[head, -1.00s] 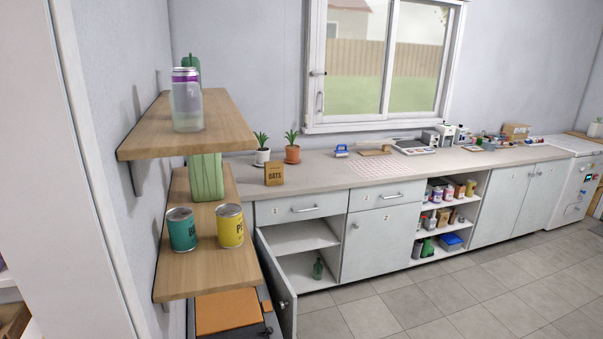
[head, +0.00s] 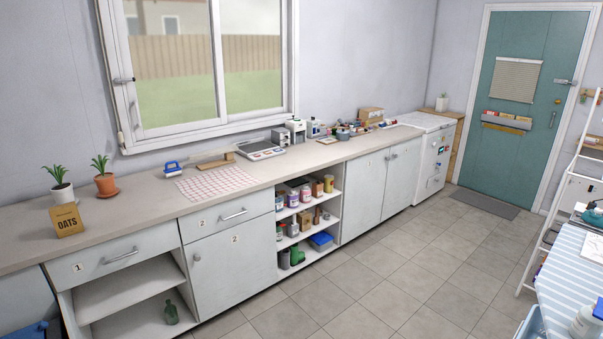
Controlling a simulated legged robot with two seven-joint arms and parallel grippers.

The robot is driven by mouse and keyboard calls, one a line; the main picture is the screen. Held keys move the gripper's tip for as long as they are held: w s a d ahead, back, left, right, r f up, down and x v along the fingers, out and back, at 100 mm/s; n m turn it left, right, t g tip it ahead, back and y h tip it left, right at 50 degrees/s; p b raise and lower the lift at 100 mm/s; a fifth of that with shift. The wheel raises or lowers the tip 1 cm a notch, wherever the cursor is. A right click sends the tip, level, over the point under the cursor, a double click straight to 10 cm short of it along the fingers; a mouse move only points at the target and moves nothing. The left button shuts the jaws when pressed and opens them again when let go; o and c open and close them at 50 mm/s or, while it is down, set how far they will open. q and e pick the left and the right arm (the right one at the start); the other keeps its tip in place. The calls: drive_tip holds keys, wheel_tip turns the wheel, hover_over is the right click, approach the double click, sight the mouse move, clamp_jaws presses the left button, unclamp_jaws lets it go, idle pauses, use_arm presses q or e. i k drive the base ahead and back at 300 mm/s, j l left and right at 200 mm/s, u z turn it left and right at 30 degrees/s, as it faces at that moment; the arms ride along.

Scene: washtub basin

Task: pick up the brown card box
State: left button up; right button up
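A brown card box (head: 370,114) stands at the far end of the long counter (head: 130,206), by the wall and among several small items. It is small in the head view and its details cannot be made out. A brown packet marked OATS (head: 66,221) stands upright on the near left part of the counter. Neither of my grippers is in view.
Two potted plants (head: 105,180), a checked mat (head: 211,182) and a scale (head: 260,150) are on the counter. Below are open shelves with jars. A white appliance (head: 431,162) adjoins the far end. The tiled floor (head: 400,255) is clear; a striped table (head: 575,270) is at right.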

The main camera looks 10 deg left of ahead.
sight(66, 220)
drive_tip(key=i+l+u, duration=0.1)
drive_tip(key=i+u, duration=0.2)
drive_tip(key=i, duration=0.25)
drive_tip(key=i+l+u, duration=0.3)
drive_tip(key=i, duration=0.2)
drive_tip(key=j, duration=0.1)
